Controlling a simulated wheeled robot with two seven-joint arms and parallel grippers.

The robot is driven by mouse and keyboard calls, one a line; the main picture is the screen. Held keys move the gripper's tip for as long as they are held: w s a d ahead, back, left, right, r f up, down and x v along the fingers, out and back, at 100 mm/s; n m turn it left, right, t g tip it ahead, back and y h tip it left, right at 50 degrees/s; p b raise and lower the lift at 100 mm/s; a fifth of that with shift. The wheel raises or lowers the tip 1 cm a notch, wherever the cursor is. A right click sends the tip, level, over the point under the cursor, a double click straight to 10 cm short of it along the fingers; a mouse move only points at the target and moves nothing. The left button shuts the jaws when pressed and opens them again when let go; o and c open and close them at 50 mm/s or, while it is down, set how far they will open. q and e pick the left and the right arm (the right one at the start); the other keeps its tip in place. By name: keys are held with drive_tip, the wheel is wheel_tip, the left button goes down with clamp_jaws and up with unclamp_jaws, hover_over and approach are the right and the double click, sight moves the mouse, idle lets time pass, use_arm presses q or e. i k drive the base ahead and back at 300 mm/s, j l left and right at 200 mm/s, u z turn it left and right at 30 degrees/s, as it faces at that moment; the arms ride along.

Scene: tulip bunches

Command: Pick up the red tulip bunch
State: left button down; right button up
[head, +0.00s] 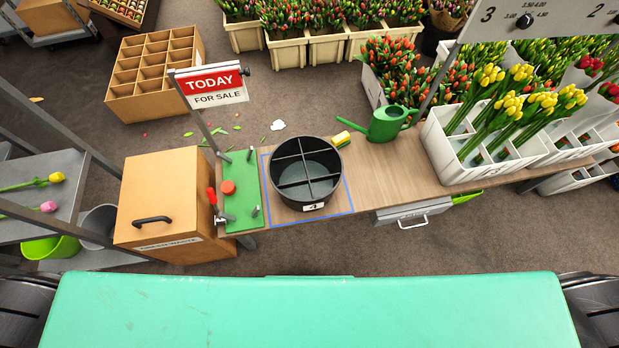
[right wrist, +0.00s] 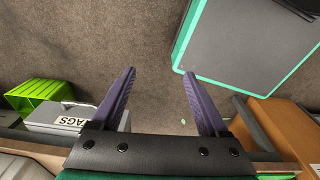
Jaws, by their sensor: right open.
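Red tulips (head: 590,62) show at the far right edge of the head view, among the divided white crates; more red heads (head: 609,91) are just below them, cut off by the frame. Which of these make one bunch I cannot tell, as their stems are partly hidden. Yellow tulip bunches (head: 542,102) stand upright in the nearer white crate (head: 455,160). My right gripper (right wrist: 160,75) is open and empty in the right wrist view, over brown floor, with no tulips near it. My left gripper is not in view.
A grey drawer labelled TAGS (right wrist: 75,118) sits beside a green crate (right wrist: 38,93). A sign post (head: 205,125) stands at the left.

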sight(604, 99)
drive_tip(key=z, duration=1.85)
drive_tip(key=i+l, duration=0.25)
